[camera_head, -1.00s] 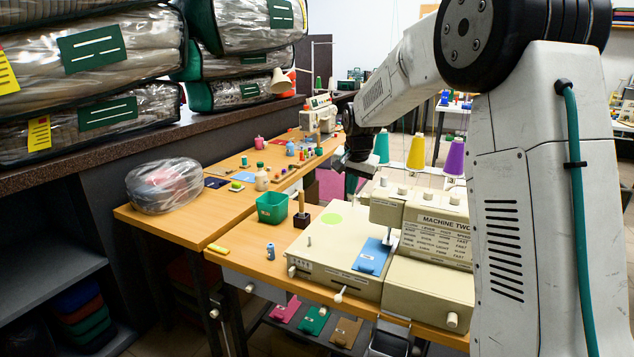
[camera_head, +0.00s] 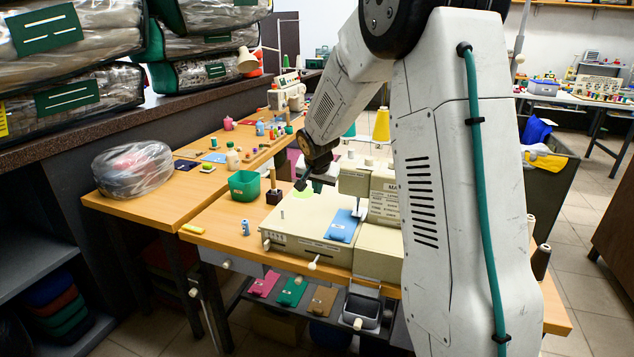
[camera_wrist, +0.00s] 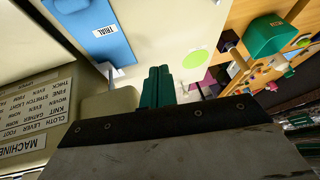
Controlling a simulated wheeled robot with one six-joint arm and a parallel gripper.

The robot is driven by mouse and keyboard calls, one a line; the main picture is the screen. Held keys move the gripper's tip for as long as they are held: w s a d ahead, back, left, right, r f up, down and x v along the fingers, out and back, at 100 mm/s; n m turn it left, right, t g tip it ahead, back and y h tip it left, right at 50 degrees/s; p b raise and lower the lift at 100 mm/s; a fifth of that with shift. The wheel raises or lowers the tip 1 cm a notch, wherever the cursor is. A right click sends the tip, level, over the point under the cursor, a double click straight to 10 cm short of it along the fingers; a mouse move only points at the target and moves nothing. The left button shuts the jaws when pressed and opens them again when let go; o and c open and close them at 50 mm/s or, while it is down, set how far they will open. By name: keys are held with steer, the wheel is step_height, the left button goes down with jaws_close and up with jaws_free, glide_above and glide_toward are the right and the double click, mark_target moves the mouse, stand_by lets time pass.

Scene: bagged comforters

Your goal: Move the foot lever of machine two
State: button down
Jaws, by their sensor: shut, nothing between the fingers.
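Machine two is a cream sewing machine (camera_head: 300,227) on the wooden table in the head view. A white knobbed lever (camera_head: 313,263) sticks out of its front; I cannot tell whether it is the foot lever. A blue cloth marked TRIAL (camera_head: 342,226) lies on the bed, under the needle area; it also shows in the wrist view (camera_wrist: 95,30). My gripper (camera_head: 300,185) is above the back of the bed, near the green disc (camera_wrist: 195,63). In the wrist view its teal fingers (camera_wrist: 158,84) are shut and empty. The label panel (camera_wrist: 40,118) names cloth, lever and foot. My arm partly hides the machine's right side.
A plastic-wrapped bundle (camera_head: 133,170) is at the table's left. Thread cones (camera_head: 381,125) stand behind. Bagged comforters (camera_head: 70,60) fill the left shelf.

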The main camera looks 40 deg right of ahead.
steer(key=shift+f, duration=0.3)
steer(key=shift+d, duration=0.1)
stand_by(0.4)
